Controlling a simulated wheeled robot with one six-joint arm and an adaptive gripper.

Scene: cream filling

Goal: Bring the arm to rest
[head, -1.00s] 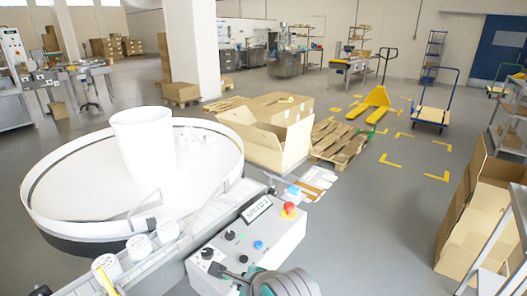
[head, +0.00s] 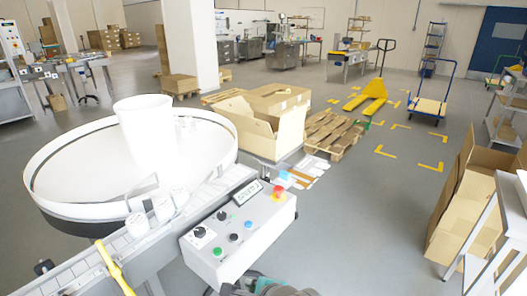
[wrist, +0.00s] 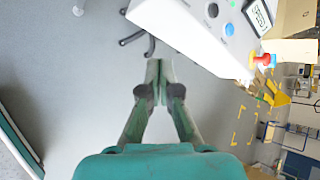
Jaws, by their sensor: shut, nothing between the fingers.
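My gripper (wrist: 159,66) is shut and empty in the wrist view, with its two fingers meeting over bare grey floor. In the head view only part of my arm shows at the bottom edge, below the control box; the fingers are hidden there. The white control box (head: 262,232) has several knobs and buttons, a small display and a red button (head: 278,193). In the wrist view the control box (wrist: 190,35) lies above and to the right of my fingertips, apart from them.
A conveyor (head: 118,250) with several white jars runs beside a large round turntable (head: 75,160). An open cardboard box (head: 262,130), a wooden pallet (head: 335,135) and a yellow pallet jack (head: 370,95) stand beyond. Tall cartons (head: 465,205) stand at right.

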